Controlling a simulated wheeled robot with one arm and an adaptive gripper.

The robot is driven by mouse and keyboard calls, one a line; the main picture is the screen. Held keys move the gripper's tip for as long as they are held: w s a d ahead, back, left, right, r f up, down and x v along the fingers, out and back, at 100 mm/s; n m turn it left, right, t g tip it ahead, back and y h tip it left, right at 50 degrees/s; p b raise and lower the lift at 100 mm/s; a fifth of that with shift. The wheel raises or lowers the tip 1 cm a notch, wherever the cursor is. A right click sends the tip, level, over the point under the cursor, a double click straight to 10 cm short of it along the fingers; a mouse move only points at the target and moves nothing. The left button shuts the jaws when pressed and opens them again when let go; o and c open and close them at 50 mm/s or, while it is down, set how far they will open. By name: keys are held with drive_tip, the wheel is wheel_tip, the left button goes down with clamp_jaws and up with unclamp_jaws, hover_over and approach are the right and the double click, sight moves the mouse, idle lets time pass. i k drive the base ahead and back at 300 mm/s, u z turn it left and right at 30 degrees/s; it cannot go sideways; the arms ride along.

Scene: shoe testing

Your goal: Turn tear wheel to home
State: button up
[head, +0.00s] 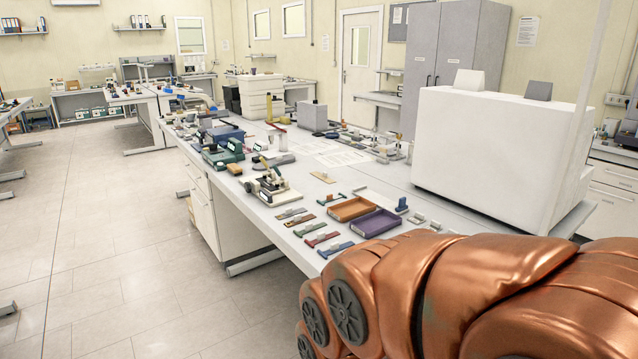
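A small bench device (270,184) with a pale base, dark upright parts and a lever stands near the left edge of the long bench. It may carry the tear wheel, but the wheel and its position are too small to make out. A green device (222,156) stands just behind it. My copper-coloured arm fills the lower right and hides the near end of the bench. My gripper is not in view.
On the bench (300,205) lie an orange tray (351,209), a purple tray (376,223) and several small coloured strip tools (321,239). A large white box-shaped machine (490,150) blocks the right side. The floor (110,240) to the left is clear.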

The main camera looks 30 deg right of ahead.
sight(249, 187)
drive_tip(key=u, duration=0.05)
drive_tip(key=i, duration=0.4)
drive_tip(key=u, duration=1.35)
drive_tip(key=i, duration=1.9)
drive_tip(key=z, duration=0.8)
drive_tip(key=i, duration=0.55)
drive_tip(key=z, duration=0.45)
